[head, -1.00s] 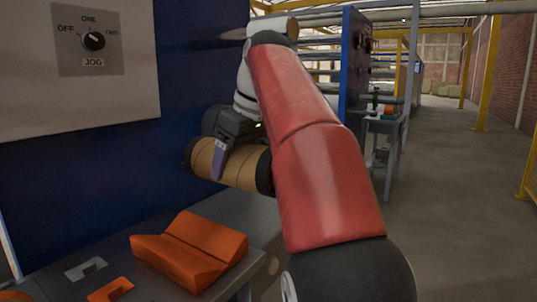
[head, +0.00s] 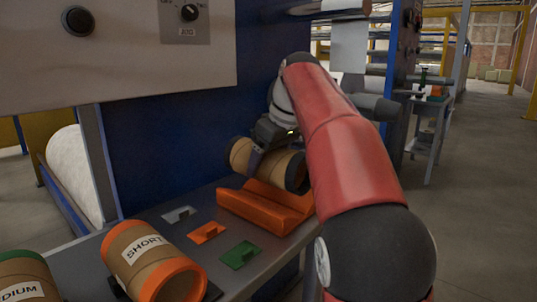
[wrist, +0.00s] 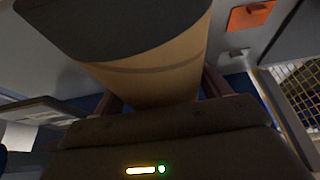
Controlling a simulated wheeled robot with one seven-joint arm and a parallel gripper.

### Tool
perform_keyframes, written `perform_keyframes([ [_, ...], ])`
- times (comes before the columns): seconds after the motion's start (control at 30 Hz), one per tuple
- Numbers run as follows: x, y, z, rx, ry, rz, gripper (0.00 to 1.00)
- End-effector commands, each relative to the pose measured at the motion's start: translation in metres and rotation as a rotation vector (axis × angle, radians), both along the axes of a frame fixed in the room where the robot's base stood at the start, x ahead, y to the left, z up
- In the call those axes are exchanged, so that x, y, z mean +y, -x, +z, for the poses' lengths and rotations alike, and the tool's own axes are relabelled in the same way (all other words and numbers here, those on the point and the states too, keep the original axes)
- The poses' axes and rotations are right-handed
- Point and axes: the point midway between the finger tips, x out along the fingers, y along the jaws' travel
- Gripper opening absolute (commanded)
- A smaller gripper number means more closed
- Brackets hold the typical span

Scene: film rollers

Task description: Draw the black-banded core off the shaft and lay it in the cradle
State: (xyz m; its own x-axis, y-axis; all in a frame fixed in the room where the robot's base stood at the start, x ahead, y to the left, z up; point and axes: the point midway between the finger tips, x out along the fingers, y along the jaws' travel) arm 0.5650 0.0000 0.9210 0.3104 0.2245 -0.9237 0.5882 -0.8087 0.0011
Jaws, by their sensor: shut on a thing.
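The black-banded core (head: 271,163) is a brown tube with dark bands at its ends. My gripper (head: 262,158) is shut around its middle and holds it tilted just above and behind the orange cradle (head: 266,211). Whether the core touches the cradle cannot be told. In the wrist view the core (wrist: 160,75) fills the middle, with one black end band near the camera. The shaft (head: 378,107) shows as a grey bar behind my arm at the right, clear of the core. My red arm hides part of it and the cradle's right end.
An orange-banded core marked SHORT (head: 150,262) and another core marked MEDIUM (head: 25,278) lie on the bench at the front left. Small grey (head: 180,215), orange (head: 208,233) and green (head: 240,254) plates lie between them and the cradle. The blue machine wall (head: 160,150) stands behind.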

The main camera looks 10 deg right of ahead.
Motion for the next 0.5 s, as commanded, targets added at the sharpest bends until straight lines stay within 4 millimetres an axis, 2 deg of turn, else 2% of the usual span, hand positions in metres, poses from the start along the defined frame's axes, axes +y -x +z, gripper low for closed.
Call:
perform_keyframes([
  [0.03,0.0,0.0,-0.009,-0.001,-0.001,0.0,0.47],
  [0.2,0.0,0.0,-0.025,-0.001,-0.001,0.0,0.47],
  [0.5,0.0,0.0,-0.041,-0.001,-0.001,0.0,0.47],
])
